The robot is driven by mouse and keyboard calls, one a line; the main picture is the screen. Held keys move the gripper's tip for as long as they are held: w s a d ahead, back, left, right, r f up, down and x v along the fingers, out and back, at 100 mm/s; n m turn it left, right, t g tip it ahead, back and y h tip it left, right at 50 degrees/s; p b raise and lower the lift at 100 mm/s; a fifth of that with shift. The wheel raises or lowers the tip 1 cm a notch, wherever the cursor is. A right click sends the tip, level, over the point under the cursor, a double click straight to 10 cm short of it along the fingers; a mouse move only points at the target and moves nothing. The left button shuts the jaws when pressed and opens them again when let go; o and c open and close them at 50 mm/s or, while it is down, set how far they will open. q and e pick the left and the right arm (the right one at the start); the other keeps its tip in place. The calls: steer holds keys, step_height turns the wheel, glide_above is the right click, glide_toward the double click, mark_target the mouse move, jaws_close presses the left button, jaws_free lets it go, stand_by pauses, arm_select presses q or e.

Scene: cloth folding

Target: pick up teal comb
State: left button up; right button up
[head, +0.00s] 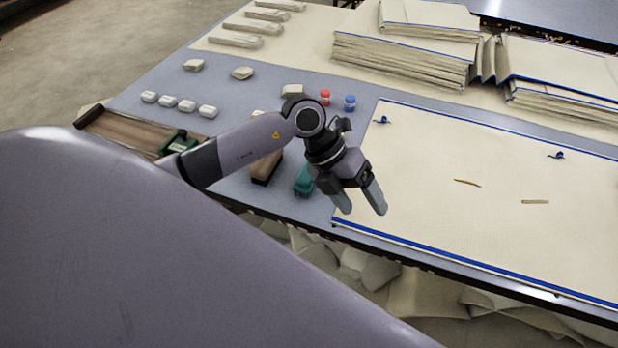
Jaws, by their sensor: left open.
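A teal object (303,181), which looks like the teal comb, lies on the grey-blue table top near its front edge. My left gripper partly covers its right side, so its full shape is hidden. My left gripper (362,205) is open, with its two fingers pointing down and to the right. Its fingertips are to the right of the teal object, over the left edge of the cream cloth, and nothing shows between them. I cannot tell its exact height above the table. My right gripper is not in view.
A brown block (265,168) lies just left of the teal object. A wooden tray (125,132) with a dark green item (180,142) is farther left. A cream cloth (450,190) with blue edges covers the right side. Folded cloth stacks (400,55) stand behind.

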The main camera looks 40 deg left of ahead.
arm_select(q)
steer(key=w+a+y, duration=0.1)
steer(key=a+y, duration=0.1)
steer(key=a, duration=0.2)
steer(key=w+a+r+n+y, duration=0.1)
steer(key=a+y, duration=0.1)
steer(key=a, duration=0.2)
steer(key=w+a+y, duration=0.1)
steer(key=a+y, duration=0.2)
steer(key=a, duration=0.1)
steer(key=shift+w+a+r+n, duration=0.2)
steer(key=shift+w+a+n, duration=0.15)
steer(key=shift+a+n, duration=0.05)
steer(key=shift+a, duration=0.4)
steer(key=shift+y, duration=0.3)
steer(key=f, duration=0.4)
steer(key=w+f, duration=0.1)
steer(key=f, duration=0.2)
steer(key=shift+a, duration=0.35)
steer(key=shift+r, duration=0.1)
steer(key=c, duration=1.2)
steer(key=shift+o, duration=0.2)
steer(key=shift+r, duration=0.1)
step_height(320, 180, up, 20)
steer(key=shift+p, duration=0.4)
steer(key=shift+o, duration=0.6)
